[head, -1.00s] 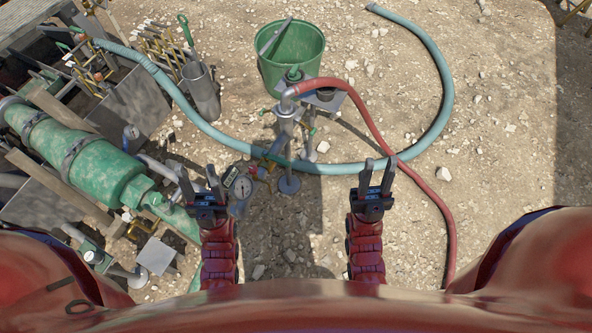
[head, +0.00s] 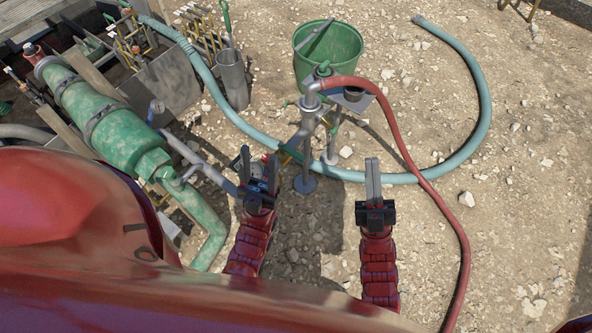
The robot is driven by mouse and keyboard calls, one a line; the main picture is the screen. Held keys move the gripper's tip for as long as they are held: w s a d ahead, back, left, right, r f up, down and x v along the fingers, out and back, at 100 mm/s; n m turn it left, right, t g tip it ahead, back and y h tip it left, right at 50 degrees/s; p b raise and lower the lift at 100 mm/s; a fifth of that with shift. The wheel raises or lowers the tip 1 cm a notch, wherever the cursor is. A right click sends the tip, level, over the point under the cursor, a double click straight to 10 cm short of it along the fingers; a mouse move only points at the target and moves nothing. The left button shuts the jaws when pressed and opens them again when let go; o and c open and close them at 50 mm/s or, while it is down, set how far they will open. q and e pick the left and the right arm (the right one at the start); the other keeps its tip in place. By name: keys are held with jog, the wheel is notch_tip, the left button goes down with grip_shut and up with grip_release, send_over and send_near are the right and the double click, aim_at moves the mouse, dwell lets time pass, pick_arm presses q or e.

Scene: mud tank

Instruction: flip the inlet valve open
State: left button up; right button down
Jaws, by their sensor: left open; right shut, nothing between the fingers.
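A grey standpipe (head: 311,145) with small green handles stands in the middle of the head view. My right gripper (head: 373,167) is shut and empty over gravel, right of the standpipe.
A red hose (head: 405,160) runs from the standpipe top past my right gripper. A blue hose (head: 478,125) curves behind. A green bucket (head: 338,65) stands at the back. A green tank (head: 112,125) and pipes crowd the left. The gravel at right is open.

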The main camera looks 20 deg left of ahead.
jog(key=w+a+f+n+g+b, duration=0.2)
jog(key=a+f+n+g+b, duration=0.4)
jog(key=a+f, duration=0.7)
jog(key=a+f+n+g+h+b, duration=0.25)
jog(key=f+h+b, duration=0.2)
jog(key=f, duration=0.95)
jog(key=a+f+n+g+h+b, duration=0.1)
jog(key=a+f+g+h+b, duration=0.4)
jog(key=f, duration=0.8)
jog(key=d+r+t+b, duration=0.3)
jog(key=r+t+b, duration=0.2)
jog(key=t, duration=0.1)
jog(key=shift+d, duration=0.15)
jog(key=shift+w+t+h, duration=0.1)
jog(key=shift+t+h, duration=0.15)
